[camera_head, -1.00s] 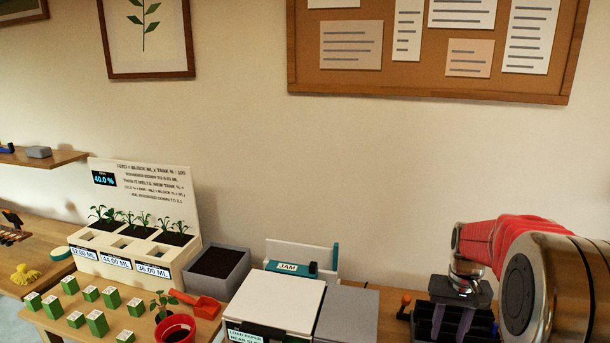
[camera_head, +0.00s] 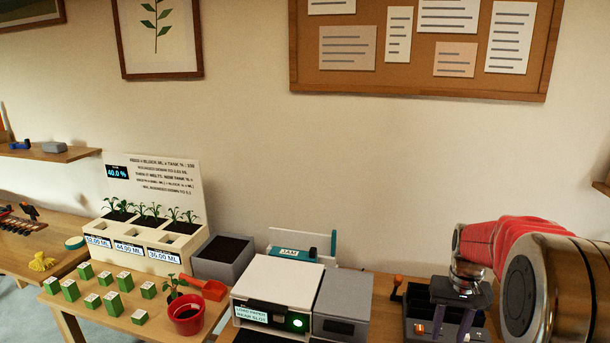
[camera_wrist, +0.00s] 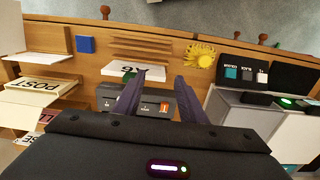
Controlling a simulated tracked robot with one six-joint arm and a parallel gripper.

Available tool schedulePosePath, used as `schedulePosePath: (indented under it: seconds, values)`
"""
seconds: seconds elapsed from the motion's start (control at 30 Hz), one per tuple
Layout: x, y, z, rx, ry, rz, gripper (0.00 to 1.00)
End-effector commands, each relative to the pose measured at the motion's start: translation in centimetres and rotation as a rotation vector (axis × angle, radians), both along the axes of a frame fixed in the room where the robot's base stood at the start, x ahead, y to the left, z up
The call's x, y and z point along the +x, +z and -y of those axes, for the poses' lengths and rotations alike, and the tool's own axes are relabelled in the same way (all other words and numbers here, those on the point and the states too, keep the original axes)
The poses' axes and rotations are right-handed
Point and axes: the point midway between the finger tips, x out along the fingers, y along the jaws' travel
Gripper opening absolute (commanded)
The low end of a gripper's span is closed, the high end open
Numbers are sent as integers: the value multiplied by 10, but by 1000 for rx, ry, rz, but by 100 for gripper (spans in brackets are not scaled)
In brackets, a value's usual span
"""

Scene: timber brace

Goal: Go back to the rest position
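My gripper (camera_head: 452,321) is at the lower right of the head view, in front of a dark organizer tray. In the wrist view, the two purple fingers of my gripper (camera_wrist: 158,98) stand apart with nothing between them. I cannot tell from the wrist view how far the fingers are from these.
A white machine with a green light (camera_head: 278,288) and a grey unit (camera_head: 343,307) stand left of my gripper. Several green-white blocks (camera_head: 101,283), a red pot (camera_head: 186,314) and a planter box (camera_head: 150,258) are further left. A corkboard (camera_head: 420,88) hangs above.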

Motion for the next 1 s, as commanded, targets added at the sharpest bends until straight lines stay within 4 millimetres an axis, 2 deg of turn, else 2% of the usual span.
schedulePosePath:
  seconds: [0.13, 0.43, 0.67, 1.0]
  values:
    - [-15, -15, -7, 9, -10, -26, 38]
    - [-42, -11, -22, 8, -17, -25, 38]
    - [-64, 5, -40, 1, -7, -3, 38]
    - [-111, 40, -83, -21, 33, 73, 38]
